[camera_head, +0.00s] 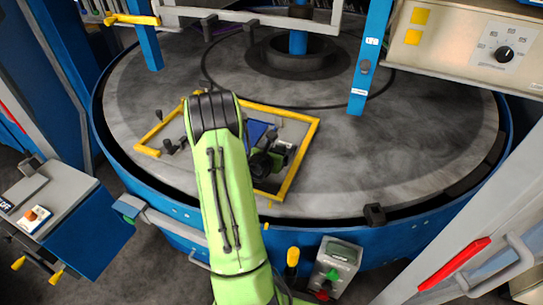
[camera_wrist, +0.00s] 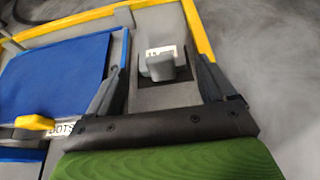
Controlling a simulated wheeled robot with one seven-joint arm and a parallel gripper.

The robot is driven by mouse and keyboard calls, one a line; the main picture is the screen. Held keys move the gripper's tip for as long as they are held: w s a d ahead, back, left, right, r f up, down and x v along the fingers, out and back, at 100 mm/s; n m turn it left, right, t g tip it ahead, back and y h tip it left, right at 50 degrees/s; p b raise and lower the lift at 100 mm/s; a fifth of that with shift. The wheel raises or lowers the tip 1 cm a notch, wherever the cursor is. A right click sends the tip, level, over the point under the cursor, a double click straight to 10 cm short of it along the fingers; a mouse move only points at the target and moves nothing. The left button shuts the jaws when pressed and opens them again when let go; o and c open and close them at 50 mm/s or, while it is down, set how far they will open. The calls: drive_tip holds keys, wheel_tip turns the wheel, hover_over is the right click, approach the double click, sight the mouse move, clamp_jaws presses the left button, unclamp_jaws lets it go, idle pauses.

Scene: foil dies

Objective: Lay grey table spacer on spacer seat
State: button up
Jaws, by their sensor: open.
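In the wrist view, a small grey block (camera_wrist: 160,66) with a pale label behind it stands on a grey strip inside a yellow-edged frame. It looks like the grey table spacer, but I cannot be sure. My gripper (camera_wrist: 157,73) is open, with one dark finger on each side of the block. I cannot tell whether either finger touches it. A dark patch surrounds the block's foot; I cannot tell whether this is the spacer seat. In the head view, my gripper (camera_head: 263,165) is small and partly hidden by my green arm, low over the frame.
The yellow frame (camera_head: 304,158) lies on a large round grey table (camera_head: 400,165) with a blue rim. A blue pad (camera_wrist: 55,75) lies left of the block, with a yellow piece (camera_wrist: 35,122) near it. A blue post (camera_head: 370,60) stands behind.

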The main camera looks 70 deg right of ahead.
drive_tip(key=b+v, duration=0.1)
drive_tip(key=v, duration=0.6)
drive_tip(key=shift+a+r, duration=0.1)
drive_tip(key=shift+a, duration=0.2)
drive_tip(key=w+a+r+m+t+y, duration=0.2)
drive_tip(key=w+a+r+m+y, duration=0.15)
drive_tip(key=w+a+m, duration=0.45)
drive_tip(key=w+a+r+m+t+y, duration=0.2)
drive_tip(key=w+a+r+m, duration=0.3)
drive_tip(key=a, duration=0.6)
drive_tip(key=s+a+r+m+t+y, duration=0.1)
drive_tip(key=s+a+r+m+y, duration=0.1)
drive_tip(key=a, duration=0.9)
drive_tip(key=s+a+r+m+t+y, duration=0.1)
drive_tip(key=s+a+y, duration=0.4)
drive_tip(key=a, duration=0.6)
drive_tip(key=shift+s+r+m+t+y, duration=0.25)
drive_tip(key=shift+r+m+t+y, duration=0.15)
drive_tip(key=shift+r+m+y, duration=0.15)
drive_tip(key=shift+a, duration=0.15)
drive_tip(key=shift+r, duration=0.1)
